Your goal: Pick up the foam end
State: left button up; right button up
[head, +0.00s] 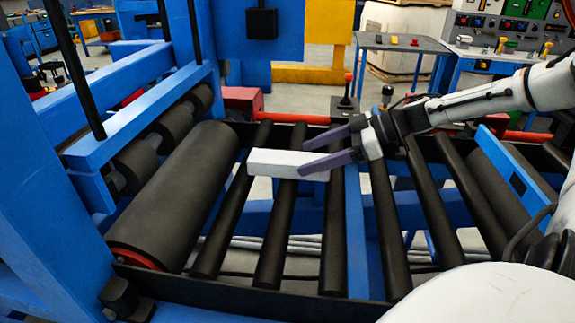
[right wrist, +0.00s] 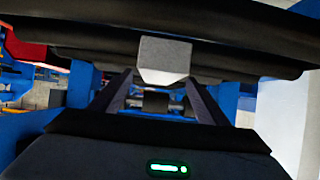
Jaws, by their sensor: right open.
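The foam end, a whitish rectangular block (head: 272,163), lies across the black rollers in the middle of the head view. Its near end face shows in the right wrist view (right wrist: 165,58), centred between my fingertips and a little above them in the picture. My right gripper (head: 302,158) reaches in from the right with its two purple-grey fingers spread open. In the head view the fingers overlap the block's right end; I see no grip on it. In the right wrist view the open jaws (right wrist: 158,77) are empty. My left gripper is not in view.
Black rollers (head: 384,225) run in a blue frame, with open gaps between them. A large dark roller (head: 178,195) and blue posts stand at the left. A blue bar (head: 505,165) with a slot is at the right. A small table (head: 403,44) stands behind.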

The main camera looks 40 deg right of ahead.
aim_at(297, 158)
jog(key=shift+x, duration=0.75)
jog(key=b+x, duration=0.2)
jog(key=x, duration=0.1)
jog(key=shift+w+a+f, duration=0.1)
jog(key=shift+w+a, duration=0.1)
jog(key=shift+w, duration=0.2)
jog(key=shift+w+a, duration=0.25)
jog(key=shift+w, duration=0.1)
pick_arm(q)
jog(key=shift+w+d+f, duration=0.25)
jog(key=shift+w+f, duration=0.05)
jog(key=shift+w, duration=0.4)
pick_arm(e)
jog(key=c, duration=1.1)
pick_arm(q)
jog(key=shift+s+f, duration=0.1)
pick_arm(e)
jog(key=shift+c, duration=0.2)
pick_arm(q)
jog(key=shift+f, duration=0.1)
